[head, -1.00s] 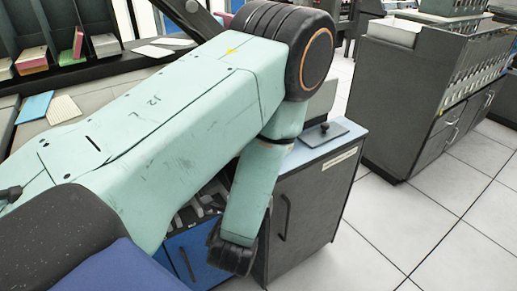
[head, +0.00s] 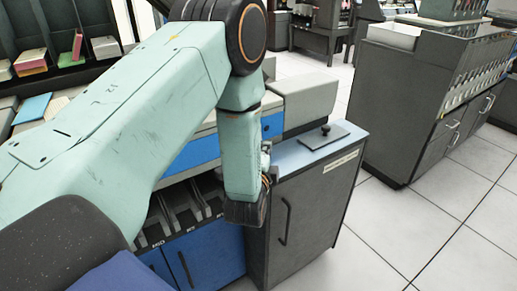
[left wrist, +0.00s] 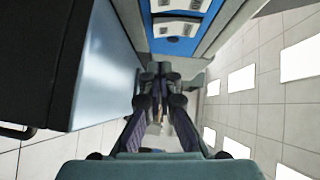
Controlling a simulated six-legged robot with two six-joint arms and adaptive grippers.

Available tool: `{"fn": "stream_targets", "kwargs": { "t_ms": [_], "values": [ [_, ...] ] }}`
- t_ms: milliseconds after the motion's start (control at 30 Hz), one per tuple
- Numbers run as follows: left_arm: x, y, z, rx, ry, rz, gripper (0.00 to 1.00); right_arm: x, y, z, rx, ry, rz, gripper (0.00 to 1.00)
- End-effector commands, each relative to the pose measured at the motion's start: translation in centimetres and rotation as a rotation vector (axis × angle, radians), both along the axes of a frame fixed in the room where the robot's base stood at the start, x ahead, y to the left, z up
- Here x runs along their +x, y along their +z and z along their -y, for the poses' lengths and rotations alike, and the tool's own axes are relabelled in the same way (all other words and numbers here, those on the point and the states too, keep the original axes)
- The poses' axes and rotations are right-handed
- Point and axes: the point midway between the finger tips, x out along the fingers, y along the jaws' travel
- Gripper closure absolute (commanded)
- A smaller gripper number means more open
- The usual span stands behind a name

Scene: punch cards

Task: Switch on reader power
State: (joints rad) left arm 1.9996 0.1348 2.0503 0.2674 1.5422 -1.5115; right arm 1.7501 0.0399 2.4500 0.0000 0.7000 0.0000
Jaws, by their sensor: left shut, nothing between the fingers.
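The card machine (head: 300,98) stands behind my left arm, with a grey cover and a blue front panel (head: 196,152). A small dark round spot shows at the panel's right end. My left forearm hides part of the panel, and I cannot make out a power switch. In the left wrist view the blue panel (left wrist: 203,20) is at the top, with pale labelled plates. My left gripper (left wrist: 160,72) is shut and empty, below the panel in that view and apart from it. In the head view it is mostly hidden behind the wrist. My right gripper is not in view.
A grey cabinet (head: 303,220) with a pale blue top stands right of the machine; a dark plate with a knob (head: 325,133) lies on it. Card slots (head: 180,213) and blue doors are below the panel. Another grey cabinet (head: 408,110) stands across open tiled floor.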

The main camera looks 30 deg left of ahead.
Motion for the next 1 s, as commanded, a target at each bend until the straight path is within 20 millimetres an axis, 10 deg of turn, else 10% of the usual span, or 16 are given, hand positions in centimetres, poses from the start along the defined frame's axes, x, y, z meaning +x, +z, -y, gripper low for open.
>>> {"fn": "stream_targets", "kwargs": {
  "t_ms": [1000],
  "values": [
    [1.3,-0.8,-3.7,0.058,0.002,0.022,1.00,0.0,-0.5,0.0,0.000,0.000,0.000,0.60]
  ]
}}
